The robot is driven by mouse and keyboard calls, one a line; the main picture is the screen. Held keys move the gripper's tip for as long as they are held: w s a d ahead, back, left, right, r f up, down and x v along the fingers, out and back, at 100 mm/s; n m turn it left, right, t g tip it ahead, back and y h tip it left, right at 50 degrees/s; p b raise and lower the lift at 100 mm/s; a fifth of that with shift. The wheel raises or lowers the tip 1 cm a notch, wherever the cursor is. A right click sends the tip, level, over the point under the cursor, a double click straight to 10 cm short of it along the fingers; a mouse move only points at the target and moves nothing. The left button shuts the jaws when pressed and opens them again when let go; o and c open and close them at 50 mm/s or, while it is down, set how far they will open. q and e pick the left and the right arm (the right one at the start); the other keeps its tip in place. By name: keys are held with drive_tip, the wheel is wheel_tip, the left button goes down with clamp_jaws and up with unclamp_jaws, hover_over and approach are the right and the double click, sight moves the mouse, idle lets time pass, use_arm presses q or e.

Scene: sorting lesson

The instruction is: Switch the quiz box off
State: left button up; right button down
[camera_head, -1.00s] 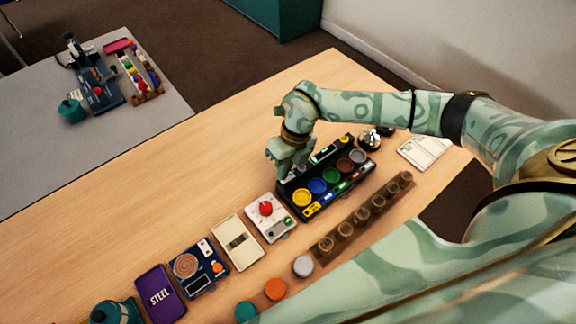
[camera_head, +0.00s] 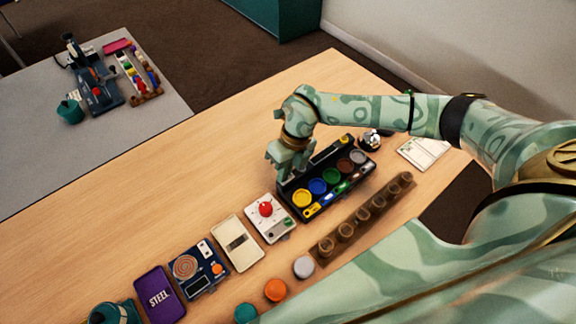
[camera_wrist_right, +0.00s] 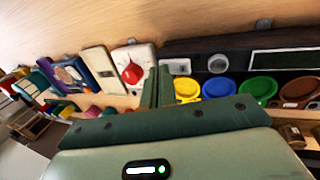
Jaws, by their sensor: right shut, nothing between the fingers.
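The quiz box (camera_head: 313,213) is a long black box with yellow, blue, green and brown round buttons in a row. It stands on the wooden table in the head view. The right wrist view shows its dark body (camera_wrist_right: 190,48), a small pale switch plate (camera_wrist_right: 176,66), a grey round knob (camera_wrist_right: 217,63) and a dark framed panel (camera_wrist_right: 285,62). My right gripper (camera_head: 279,170) is shut and empty at the box's left end. Its fingers (camera_wrist_right: 157,86) show beside the switch plate in the wrist view; contact cannot be told. My left gripper is out of view.
A white box with a red knob (camera_head: 266,208) stands close left of the quiz box. A brown rack of cups (camera_head: 366,216) lies in front, a bell (camera_head: 370,140) behind right. Cream, blue and purple panels continue left. The table behind the gripper is clear.

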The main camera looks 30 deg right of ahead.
wheel_tip(320, 180, up, 7)
drive_tip(key=p, duration=0.5)
drive_tip(key=shift+f, duration=0.1)
idle(0.4)
